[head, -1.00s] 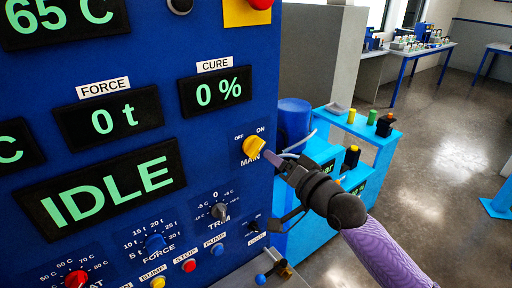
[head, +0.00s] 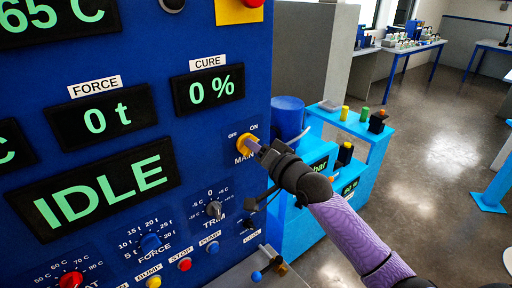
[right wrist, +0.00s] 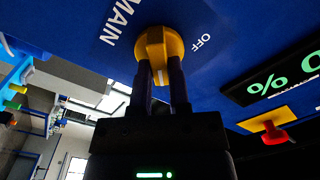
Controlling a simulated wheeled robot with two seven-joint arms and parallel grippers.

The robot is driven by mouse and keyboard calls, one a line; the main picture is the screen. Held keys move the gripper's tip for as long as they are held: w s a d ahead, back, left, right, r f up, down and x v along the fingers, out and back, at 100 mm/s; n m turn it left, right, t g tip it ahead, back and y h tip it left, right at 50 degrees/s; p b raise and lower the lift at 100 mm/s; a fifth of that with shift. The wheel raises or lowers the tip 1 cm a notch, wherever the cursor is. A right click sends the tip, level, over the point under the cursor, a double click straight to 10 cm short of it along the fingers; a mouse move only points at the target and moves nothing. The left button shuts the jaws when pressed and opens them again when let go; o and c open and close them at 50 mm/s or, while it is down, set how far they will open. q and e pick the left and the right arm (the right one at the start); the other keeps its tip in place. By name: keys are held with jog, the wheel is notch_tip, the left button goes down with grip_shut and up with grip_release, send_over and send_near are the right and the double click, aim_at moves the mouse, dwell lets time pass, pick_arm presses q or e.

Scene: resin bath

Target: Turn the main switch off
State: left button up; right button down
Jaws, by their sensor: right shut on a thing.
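The main switch (head: 244,142) is a yellow rotary knob on the blue panel, with OFF at its upper left, ON at its upper right and MAIN below it in the head view. My right gripper (head: 257,148) is at the knob, its two fingers shut on it. The right wrist view also shows the yellow knob (right wrist: 154,42) with the dark fingers (right wrist: 161,80) on either side of its grip, a white mark showing between them. The fingers partly hide the knob in the head view, so its exact angle is hard to read. My left gripper is out of view.
The blue panel carries a display (head: 98,190) reading IDLE, a cure display (head: 208,88) at 0 %, a TRIM knob (head: 214,209) and several buttons below. A red button on a yellow plate (head: 240,10) is above. A light-blue bench (head: 345,126) stands right of the panel.

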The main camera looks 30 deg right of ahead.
dwell(0.3)
jog(key=shift+a+n+p, duration=0.2)
jog(key=shift+n+p, duration=1.4)
jog(key=shift+n, duration=2.8)
jog(key=shift+a+n+p, duration=0.2)
jog(key=shift+n+p, duration=1.35)
jog(key=shift+n, duration=2.85)
jog(key=shift+f, duration=0.1)
jog(key=c, duration=0.6)
grip_release()
